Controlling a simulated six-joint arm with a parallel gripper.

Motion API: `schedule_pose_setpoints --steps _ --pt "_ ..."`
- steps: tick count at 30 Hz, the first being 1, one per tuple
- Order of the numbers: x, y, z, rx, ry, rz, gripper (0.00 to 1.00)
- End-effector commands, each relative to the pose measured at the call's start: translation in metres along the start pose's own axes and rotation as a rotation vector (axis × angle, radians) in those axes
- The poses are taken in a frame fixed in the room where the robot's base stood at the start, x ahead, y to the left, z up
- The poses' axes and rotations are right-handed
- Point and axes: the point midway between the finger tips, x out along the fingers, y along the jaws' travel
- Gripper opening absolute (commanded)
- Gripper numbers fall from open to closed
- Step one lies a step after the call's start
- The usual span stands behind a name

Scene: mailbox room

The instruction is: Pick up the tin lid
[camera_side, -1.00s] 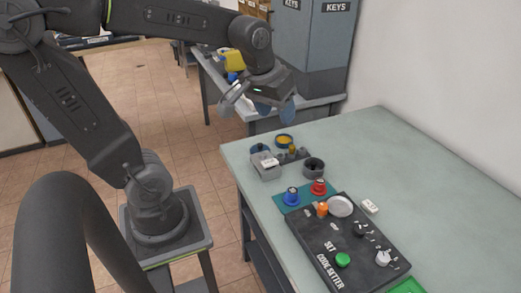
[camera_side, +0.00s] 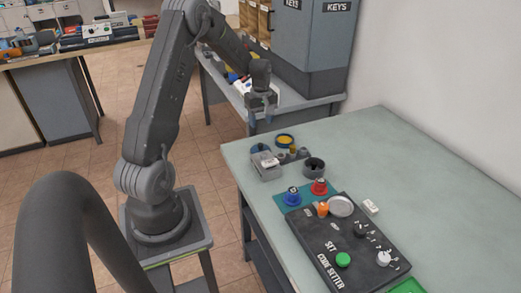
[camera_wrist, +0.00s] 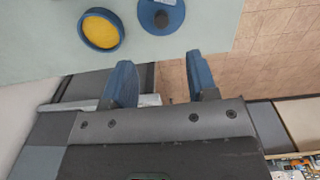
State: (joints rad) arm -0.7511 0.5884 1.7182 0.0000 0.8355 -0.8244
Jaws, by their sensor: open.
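The tin lid looks to be the flat blue disc with a dark knob (camera_wrist: 161,15) at the top of the wrist view, partly cut off by the frame edge. In the side view the blue disc (camera_side: 257,149) lies at the far left corner of the green-grey table. Beside it stands a round blue tin with yellow inside (camera_wrist: 101,29), also in the side view (camera_side: 284,141). My gripper (camera_side: 260,122) points down above and behind that corner. Its blue fingers (camera_wrist: 162,75) are apart with nothing between them, short of the disc.
A grey box (camera_side: 266,171) and a dark cup (camera_side: 314,167) stand near the disc. A red knob (camera_side: 319,187), a blue knob (camera_side: 292,197) and a black code setter panel (camera_side: 330,245) lie nearer. The table's right side is clear.

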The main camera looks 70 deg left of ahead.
Motion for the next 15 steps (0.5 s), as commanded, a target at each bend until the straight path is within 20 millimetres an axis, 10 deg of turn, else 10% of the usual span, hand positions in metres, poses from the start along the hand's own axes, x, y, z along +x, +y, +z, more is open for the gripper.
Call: schedule_pose_setpoints --steps 15 --pt "0.064 -0.001 0.001 0.004 -0.002 -0.002 0.53"
